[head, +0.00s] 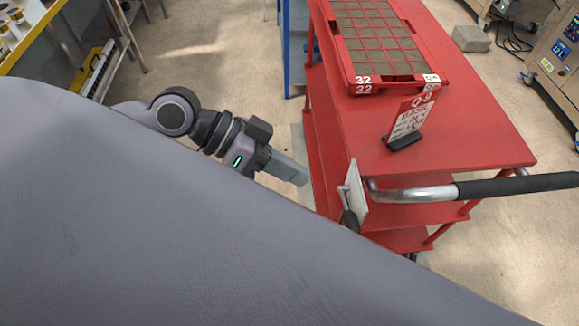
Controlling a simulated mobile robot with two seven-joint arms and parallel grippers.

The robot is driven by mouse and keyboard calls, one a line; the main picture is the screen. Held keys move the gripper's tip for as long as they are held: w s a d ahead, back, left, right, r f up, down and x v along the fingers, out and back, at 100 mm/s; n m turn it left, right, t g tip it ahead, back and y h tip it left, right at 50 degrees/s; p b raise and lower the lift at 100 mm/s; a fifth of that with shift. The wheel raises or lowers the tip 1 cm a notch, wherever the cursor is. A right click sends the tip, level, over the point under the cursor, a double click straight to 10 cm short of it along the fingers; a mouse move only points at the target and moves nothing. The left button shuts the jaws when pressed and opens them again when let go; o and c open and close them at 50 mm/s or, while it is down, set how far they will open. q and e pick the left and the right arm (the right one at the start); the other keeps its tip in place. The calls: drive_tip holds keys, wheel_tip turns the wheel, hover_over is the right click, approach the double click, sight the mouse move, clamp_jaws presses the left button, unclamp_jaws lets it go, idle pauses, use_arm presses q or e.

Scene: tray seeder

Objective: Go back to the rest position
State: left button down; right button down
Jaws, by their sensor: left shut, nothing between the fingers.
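My left gripper (289,170) is shut and empty. It hangs over the floor just left of the red cart (470,137), its fingertips pointing toward the cart's side. From this view I cannot tell how wide the gap to the cart is. My right gripper is not in view. A large grey part of my own body covers the lower left of the head view.
A red seed tray (370,88) filled with brown cells sits on the cart, with a small sign (411,117) beside it. The cart's black-gripped handle (515,186) sticks out to the right. Shelving stands at upper left, machines at upper right.

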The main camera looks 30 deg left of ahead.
use_arm(q)
drive_tip(key=shift+a, duration=0.1)
idle(0.6)
wheel_tip(320, 180, down, 15)
drive_tip(key=w+a+n+t+y, duration=0.2)
drive_tip(key=a+n+t+y, duration=0.1)
drive_tip(key=n+t+y, duration=0.3)
drive_tip(key=s+a+f+y, duration=0.1)
drive_tip(key=s+f+y, duration=0.1)
drive_tip(key=s+f, duration=0.3)
drive_tip(key=shift+s+a+f+t+y, duration=0.15)
drive_tip(key=shift+f+t+y, duration=0.2)
drive_tip(key=shift+f, duration=0.55)
